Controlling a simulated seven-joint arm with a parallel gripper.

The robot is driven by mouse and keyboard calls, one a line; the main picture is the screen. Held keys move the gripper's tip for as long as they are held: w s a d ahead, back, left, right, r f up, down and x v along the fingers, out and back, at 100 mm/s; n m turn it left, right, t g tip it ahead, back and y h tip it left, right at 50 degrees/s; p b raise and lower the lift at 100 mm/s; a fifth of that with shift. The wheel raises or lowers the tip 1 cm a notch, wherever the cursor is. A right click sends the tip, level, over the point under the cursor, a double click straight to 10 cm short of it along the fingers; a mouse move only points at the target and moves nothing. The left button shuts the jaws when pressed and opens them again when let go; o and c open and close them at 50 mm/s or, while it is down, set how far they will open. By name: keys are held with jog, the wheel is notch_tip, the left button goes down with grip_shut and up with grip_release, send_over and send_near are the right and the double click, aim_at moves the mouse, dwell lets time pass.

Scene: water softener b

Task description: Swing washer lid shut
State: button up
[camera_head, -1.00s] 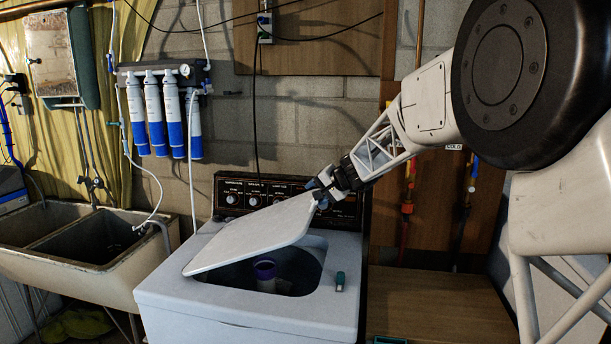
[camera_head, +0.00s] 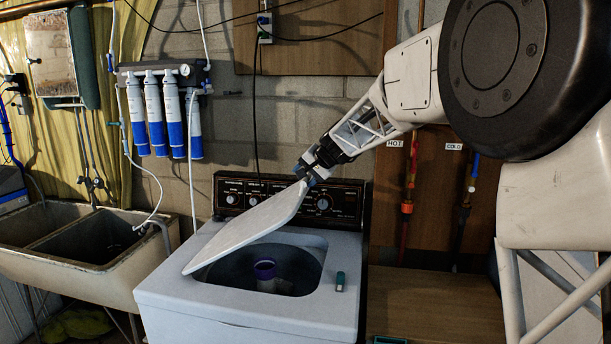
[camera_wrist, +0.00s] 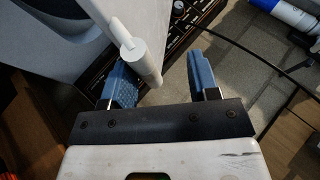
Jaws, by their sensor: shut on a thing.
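The washer lid (camera_head: 250,220) is a flat white panel, tilted up over the open tub (camera_head: 260,262) of the white washer (camera_head: 250,308). It is low at its left end and raised at its right corner. My gripper (camera_head: 308,174) is at that raised corner, in front of the control panel (camera_head: 290,199). In the wrist view, my gripper's blue fingers (camera_wrist: 165,78) stand apart, with a white rod-like part (camera_wrist: 138,52) of the lid between them, close to the left finger. My gripper is shut on the lid; the exact contact is partly hidden.
A double sink (camera_head: 85,245) is at the left, a wooden surface (camera_head: 435,305) at the right. Filters (camera_head: 172,115) hang on the wall.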

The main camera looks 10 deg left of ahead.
jog(key=shift+r, duration=0.2)
jog(key=v, duration=0.8)
jog(key=shift+s+d, duration=0.15)
jog(key=shift+d, duration=0.2)
dwell(0.8)
dwell(0.4)
